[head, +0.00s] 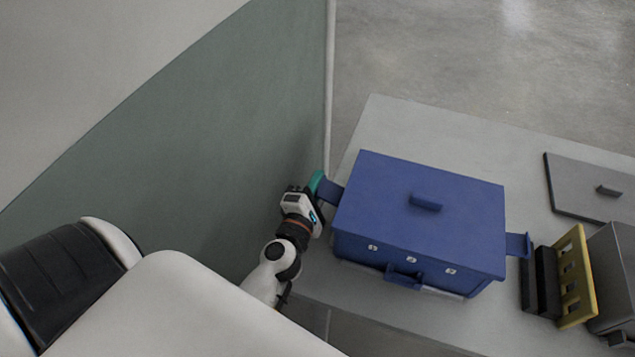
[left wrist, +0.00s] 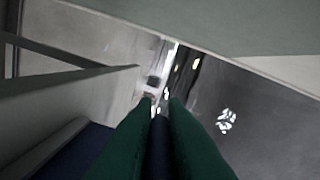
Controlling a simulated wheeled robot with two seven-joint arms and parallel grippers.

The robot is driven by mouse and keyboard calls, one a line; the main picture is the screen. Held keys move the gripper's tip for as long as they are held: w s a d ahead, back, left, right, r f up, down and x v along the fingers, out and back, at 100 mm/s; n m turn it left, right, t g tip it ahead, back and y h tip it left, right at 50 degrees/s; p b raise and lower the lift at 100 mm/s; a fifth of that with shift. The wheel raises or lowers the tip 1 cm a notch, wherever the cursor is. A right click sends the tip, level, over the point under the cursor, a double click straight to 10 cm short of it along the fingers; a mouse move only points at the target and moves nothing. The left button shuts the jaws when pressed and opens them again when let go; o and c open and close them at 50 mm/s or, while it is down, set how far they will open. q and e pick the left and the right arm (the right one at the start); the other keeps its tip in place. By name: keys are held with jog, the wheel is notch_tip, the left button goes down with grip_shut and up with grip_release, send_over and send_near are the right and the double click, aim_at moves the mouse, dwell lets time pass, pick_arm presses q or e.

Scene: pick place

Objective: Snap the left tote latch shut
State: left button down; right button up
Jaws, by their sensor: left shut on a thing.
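A blue tote (head: 415,220) with its lid on stands on the grey table. Its left latch (head: 331,192) is a blue flap that sticks out from the tote's left side. My left gripper (head: 317,181), with green fingers, is at the outer end of this latch and shut on it. In the left wrist view the two green fingers (left wrist: 160,104) are close together, with a narrow strip of dark blue latch (left wrist: 158,132) between them. The fingers hide part of the latch. My right gripper is in neither view.
A green-grey wall panel (head: 210,150) stands close to the left of my left arm. The right latch (head: 517,245) sticks out on the tote's other side. A yellow slotted piece (head: 573,278), a grey box (head: 615,280) and a flat grey lid (head: 585,188) are to the right.

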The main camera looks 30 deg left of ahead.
aim_at(326, 185)
pick_arm(q)
jog(key=shift+d, duration=0.1)
jog(key=r+m+p, duration=0.1)
jog(key=m+p, duration=0.1)
jog(key=p, duration=0.1)
jog(key=d+r+m+p, duration=0.1)
jog(key=m+p, duration=0.1)
jog(key=p, duration=0.1)
jog(key=shift+r, duration=0.2)
jog(key=shift+w+d+r+m+p, duration=0.1)
jog(key=shift+d+r+m+p, duration=0.05)
jog(key=shift+m+p, duration=0.45)
jog(key=shift+d+r+m+p, duration=0.15)
jog(key=shift+m+p, duration=0.4)
jog(key=shift+m, duration=0.05)
jog(key=shift+d+m, duration=0.1)
jog(key=shift+m, duration=0.2)
jog(key=shift+f, duration=0.1)
jog(key=c, duration=1.5)
grip_release()
jog(key=shift+c, duration=0.2)
jog(key=shift+o, duration=0.7)
jog(key=shift+w, duration=0.1)
